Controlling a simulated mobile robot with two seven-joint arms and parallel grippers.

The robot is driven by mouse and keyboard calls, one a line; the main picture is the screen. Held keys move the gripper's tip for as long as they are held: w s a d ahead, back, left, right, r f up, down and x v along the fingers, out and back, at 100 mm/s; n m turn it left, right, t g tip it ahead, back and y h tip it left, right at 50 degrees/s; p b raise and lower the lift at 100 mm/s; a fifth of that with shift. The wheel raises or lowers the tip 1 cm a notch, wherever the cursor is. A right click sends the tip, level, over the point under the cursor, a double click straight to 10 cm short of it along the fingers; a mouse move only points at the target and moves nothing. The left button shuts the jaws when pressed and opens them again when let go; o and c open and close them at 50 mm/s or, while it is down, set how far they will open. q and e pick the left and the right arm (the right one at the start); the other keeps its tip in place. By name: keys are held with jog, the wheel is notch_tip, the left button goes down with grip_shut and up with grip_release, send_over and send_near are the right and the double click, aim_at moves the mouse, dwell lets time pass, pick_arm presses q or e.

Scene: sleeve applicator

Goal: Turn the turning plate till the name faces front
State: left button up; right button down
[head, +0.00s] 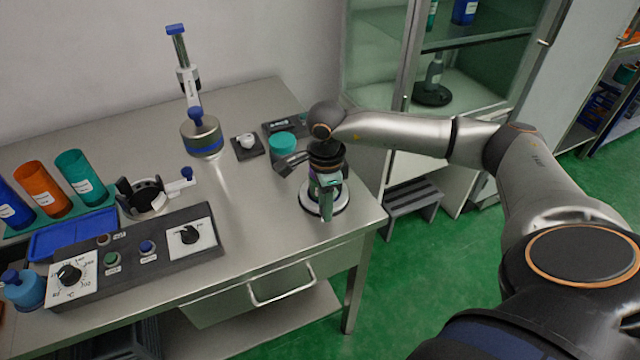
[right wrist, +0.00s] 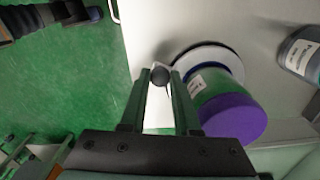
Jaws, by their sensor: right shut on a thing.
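The turning plate (head: 341,197) is a white disc with a dark rim at the table's right front corner. It also shows in the right wrist view (right wrist: 228,58). A green jar with a purple lid (right wrist: 236,117) stands on it. The jar's white label (right wrist: 196,86) shows on the side towards my fingers; its text is unreadable. In the head view my right gripper (head: 326,205) hides most of the jar. My right gripper (right wrist: 160,88) is shut on a small dark knob (right wrist: 159,74) at the plate's edge, beside the jar. My left gripper is out of view.
A teal round container (head: 283,143) and a small scale (head: 247,148) stand behind the plate. A control panel (head: 135,254) lies along the front left. A stamp-like press (head: 201,135) stands further back. A glass cabinet (head: 470,75) is behind my right arm. The table's middle is clear.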

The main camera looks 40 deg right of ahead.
jog(key=shift+s+d+n, duration=0.15)
jog(key=shift+d+n, duration=0.2)
jog(key=shift+n, duration=0.15)
jog(key=shift+s+d+n+b, duration=0.3)
jog(key=shift+d+n+b, duration=0.3)
jog(key=shift+n, duration=0.4)
jog(key=shift+s+d+n+b, duration=0.1)
jog(key=shift+d+n+b, duration=0.15)
jog(key=shift+n, duration=0.25)
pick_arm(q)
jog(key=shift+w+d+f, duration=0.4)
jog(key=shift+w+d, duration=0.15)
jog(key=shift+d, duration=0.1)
pick_arm(e)
jog(key=shift+d, duration=0.1)
jog(key=shift+d+r+n, duration=0.1)
jog(key=shift+d+n, duration=0.05)
jog(key=shift+n, duration=0.25)
jog(key=c, duration=1)
grip_release()
jog(key=shift+c, duration=0.2)
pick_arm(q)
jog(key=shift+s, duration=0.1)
pick_arm(e)
jog(key=shift+o, duration=0.6)
jog(key=shift+s, duration=0.1)
